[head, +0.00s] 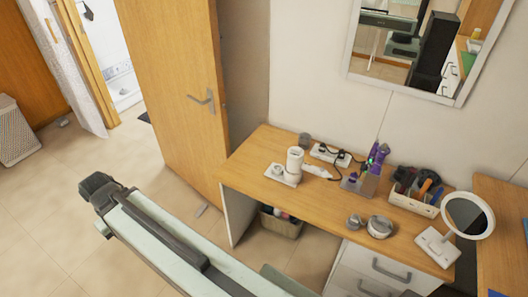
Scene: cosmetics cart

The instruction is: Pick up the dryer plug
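A white power strip (330,155) lies near the back of the wooden desk. Two small black plugs sit at it, a left black plug (323,148) and a right black plug (341,156), with dark cords. I cannot tell which of them is the dryer's. A dark cord loops on the desk toward a purple device (378,155) standing in a holder. My arm reaches across the lower left, and its dark end (97,188) is over the floor, well left of the desk and apart from the plugs. No gripper fingers can be made out, so its opening is unclear.
A white cylinder (294,160) on a base and a white handheld item (317,171) stand in front of the strip. A tool box (414,204), round tins (379,227) and a mirror (467,215) are further right. The desk's front left is clear.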

